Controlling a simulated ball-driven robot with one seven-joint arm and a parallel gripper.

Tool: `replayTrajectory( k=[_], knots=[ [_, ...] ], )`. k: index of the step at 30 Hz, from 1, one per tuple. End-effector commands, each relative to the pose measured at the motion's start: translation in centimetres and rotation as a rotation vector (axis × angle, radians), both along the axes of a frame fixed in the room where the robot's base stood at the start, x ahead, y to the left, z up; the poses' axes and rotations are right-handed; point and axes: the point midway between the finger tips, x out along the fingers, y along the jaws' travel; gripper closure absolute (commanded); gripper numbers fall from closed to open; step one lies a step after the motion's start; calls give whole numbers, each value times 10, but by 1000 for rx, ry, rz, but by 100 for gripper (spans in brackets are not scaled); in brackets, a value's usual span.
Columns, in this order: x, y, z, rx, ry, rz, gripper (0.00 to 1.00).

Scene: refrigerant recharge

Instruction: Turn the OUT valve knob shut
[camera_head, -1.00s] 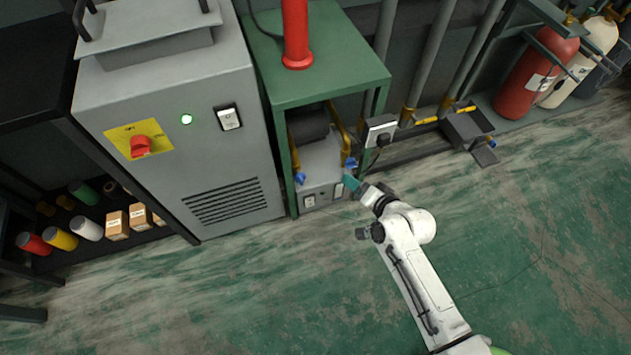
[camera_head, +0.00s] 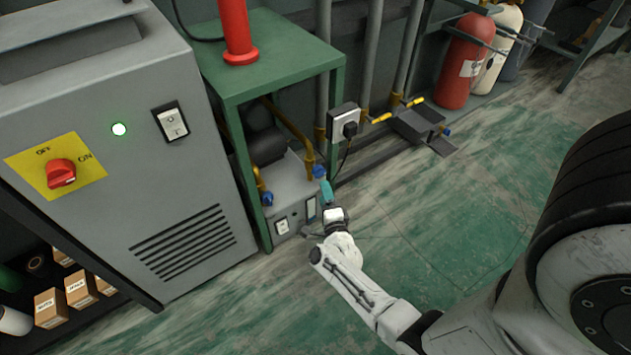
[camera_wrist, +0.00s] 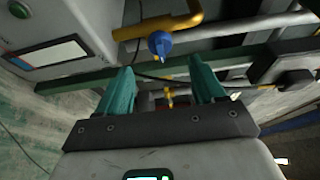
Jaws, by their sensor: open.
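In the wrist view a blue valve knob (camera_wrist: 160,44) sits on a yellow pipe (camera_wrist: 168,24), ahead of my gripper (camera_wrist: 164,76). The two teal fingers are spread apart with nothing between them. The knob lies beyond the fingertips, roughly centred between them, with no visible contact. In the head view this appears to be the right blue knob (camera_head: 319,171), just above my gripper (camera_head: 327,190). A second blue knob (camera_head: 267,198) is on the left pipe of the grey unit (camera_head: 289,189). No OUT label is readable.
The unit sits under a green table (camera_head: 290,72), whose frame surrounds the knobs. A grey cabinet (camera_head: 110,150) with a red switch (camera_head: 61,173) stands left. A socket box (camera_head: 344,121) with a plugged cable is close on the right. Open floor (camera_head: 450,210) lies to the right.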

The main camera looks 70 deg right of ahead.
Motion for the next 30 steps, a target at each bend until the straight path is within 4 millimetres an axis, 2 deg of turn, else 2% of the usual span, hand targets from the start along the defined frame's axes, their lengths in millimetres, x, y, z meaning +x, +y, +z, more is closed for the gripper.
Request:
replayTrajectory(
  k=[6,13,26,30],
  knots=[
    [25,-34,-4,-2,-3,0,32],
    [42,-58,-2,-1,0,2,32],
    [47,-64,0,-1,2,4,32],
    [47,-64,0,-1,2,4,45]
  ],
)
